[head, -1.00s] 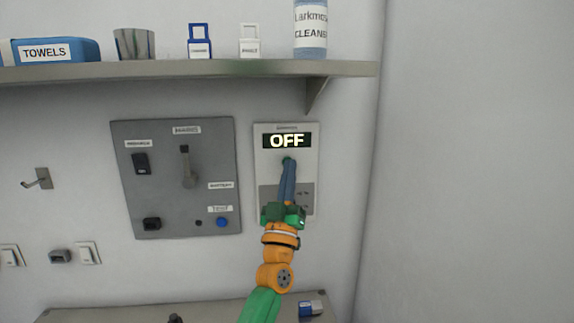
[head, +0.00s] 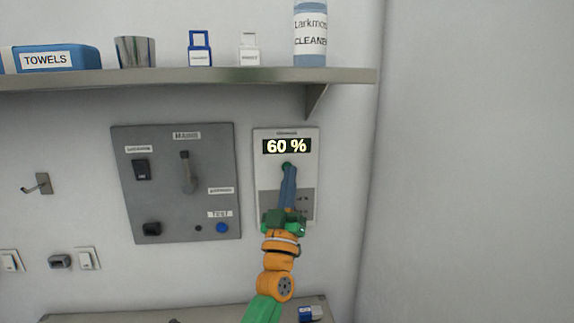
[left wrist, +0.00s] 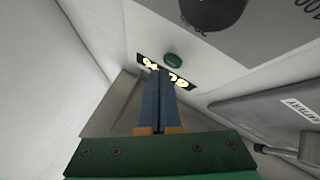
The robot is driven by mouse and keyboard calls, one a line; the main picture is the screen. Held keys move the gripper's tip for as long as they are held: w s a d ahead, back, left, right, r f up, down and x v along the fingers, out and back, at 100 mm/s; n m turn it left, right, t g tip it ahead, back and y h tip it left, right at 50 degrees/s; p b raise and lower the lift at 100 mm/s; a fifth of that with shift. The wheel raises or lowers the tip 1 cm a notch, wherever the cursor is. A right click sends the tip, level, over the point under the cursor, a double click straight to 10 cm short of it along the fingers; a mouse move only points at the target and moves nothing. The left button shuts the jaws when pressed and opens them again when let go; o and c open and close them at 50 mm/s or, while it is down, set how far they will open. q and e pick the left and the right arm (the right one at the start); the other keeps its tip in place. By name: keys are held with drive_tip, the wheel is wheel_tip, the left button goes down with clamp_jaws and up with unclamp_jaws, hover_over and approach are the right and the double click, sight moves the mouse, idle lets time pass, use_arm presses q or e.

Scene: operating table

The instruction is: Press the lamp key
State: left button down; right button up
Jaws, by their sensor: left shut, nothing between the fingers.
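The wall control panel (head: 262,182) is a pale plate with a dark display (head: 288,146) that reads "60 %". A small round green key (head: 287,165) is below the display, partly hidden by my left gripper. My left gripper (head: 288,170) is shut and empty, its blue fingers pointing up at the key. I cannot tell from the head view whether the tips touch it. My right gripper is not in view.
A grey switch panel (head: 190,215) with a lever is left of the control panel. A shelf (head: 200,76) with towels, a cup and a cleaner bottle (head: 310,40) runs above. Wall switches (head: 86,259) and a hook (head: 40,184) are further left. The right wall is bare.

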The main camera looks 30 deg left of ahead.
use_arm(q)
drive_tip(key=shift+s, duration=0.1)
drive_tip(key=s+d+p, duration=0.1)
drive_tip(key=s+p, duration=0.1)
drive_tip(key=s+d+p, duration=0.2)
drive_tip(key=shift+s+d+p, duration=0.3)
drive_tip(key=shift+s+p, duration=0.1)
drive_tip(key=shift+w, duration=0.1)
